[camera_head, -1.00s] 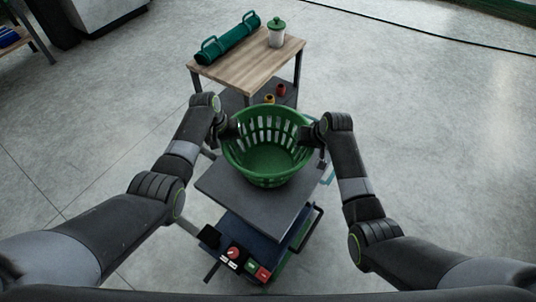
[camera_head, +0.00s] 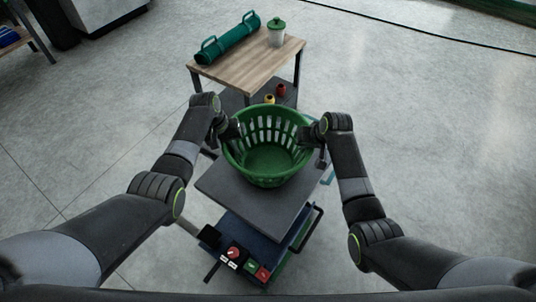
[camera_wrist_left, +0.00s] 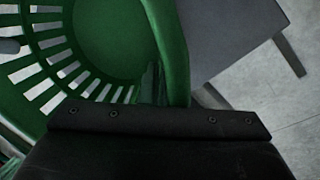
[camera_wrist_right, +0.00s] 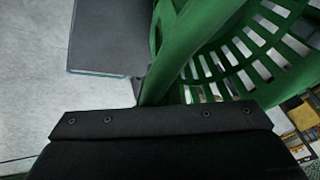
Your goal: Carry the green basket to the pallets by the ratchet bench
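The green basket (camera_head: 270,163) is upright, with slotted sides, and looks empty. It is over the dark grey top (camera_head: 225,190) of a cart; I cannot tell whether it touches it. My left gripper (camera_head: 232,131) is at the basket's left rim and my right gripper (camera_head: 312,134) at its right rim. Both look shut on the rim, though the fingertips are hidden. The rim runs into the gripper in the left wrist view (camera_wrist_left: 172,50) and in the right wrist view (camera_wrist_right: 180,45). No pallets can be made out.
A wooden-topped table (camera_head: 240,72) stands just beyond the basket, with a green roll (camera_head: 228,40) and a lidded jar (camera_head: 277,35) on it. Small red and yellow items sit on its lower shelf. The cart has a control panel (camera_head: 243,262). Open floor lies to the right.

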